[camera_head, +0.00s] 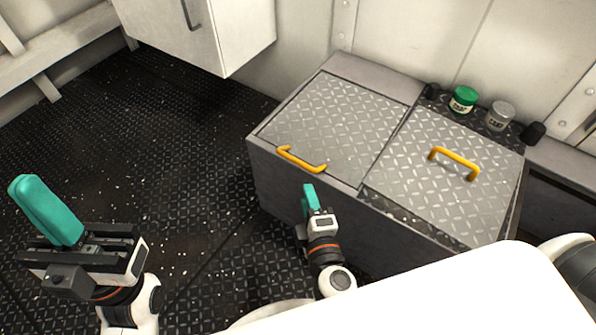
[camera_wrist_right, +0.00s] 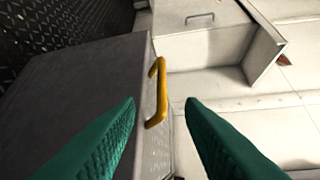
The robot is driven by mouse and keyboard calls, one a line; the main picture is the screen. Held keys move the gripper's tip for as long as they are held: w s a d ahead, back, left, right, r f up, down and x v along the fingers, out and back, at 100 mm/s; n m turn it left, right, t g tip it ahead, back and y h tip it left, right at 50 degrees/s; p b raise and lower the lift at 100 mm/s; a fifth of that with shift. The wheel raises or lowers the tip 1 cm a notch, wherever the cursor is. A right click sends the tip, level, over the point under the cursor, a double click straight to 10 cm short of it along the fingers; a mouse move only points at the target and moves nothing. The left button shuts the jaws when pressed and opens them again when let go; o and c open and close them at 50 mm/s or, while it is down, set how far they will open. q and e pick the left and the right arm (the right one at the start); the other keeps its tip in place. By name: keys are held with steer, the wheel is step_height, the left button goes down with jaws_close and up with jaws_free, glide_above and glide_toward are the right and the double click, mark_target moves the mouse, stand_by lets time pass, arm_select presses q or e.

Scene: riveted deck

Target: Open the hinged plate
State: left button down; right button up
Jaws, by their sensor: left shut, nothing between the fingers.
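A grey metal box has two diamond-tread plates on top. The left plate (camera_head: 335,122) has a yellow handle (camera_head: 301,159) at its front edge. The right plate (camera_head: 445,180) has another yellow handle (camera_head: 455,162) near its middle. Both plates lie flat. My right gripper (camera_head: 309,188) is in front of the box, just below the left plate's handle. In the right wrist view its teal fingers (camera_wrist_right: 160,103) are open, with a yellow handle (camera_wrist_right: 162,92) ahead in the gap, apparently untouched. My left gripper (camera_head: 32,188) is shut and empty at the far left, away from the box.
A white cabinet (camera_head: 200,30) hangs at the upper left. The dark tread floor (camera_head: 190,150) left of the box is clear.

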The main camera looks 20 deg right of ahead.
mark_target(299, 165)
steer(key=w, duration=0.4)
steer(key=w+d+f, duration=0.1)
steer(key=w, duration=0.6)
steer(key=shift+w+d+f, duration=0.15)
steer(key=shift+w+f, duration=0.1)
steer(key=shift+w, duration=0.15)
jaws_close()
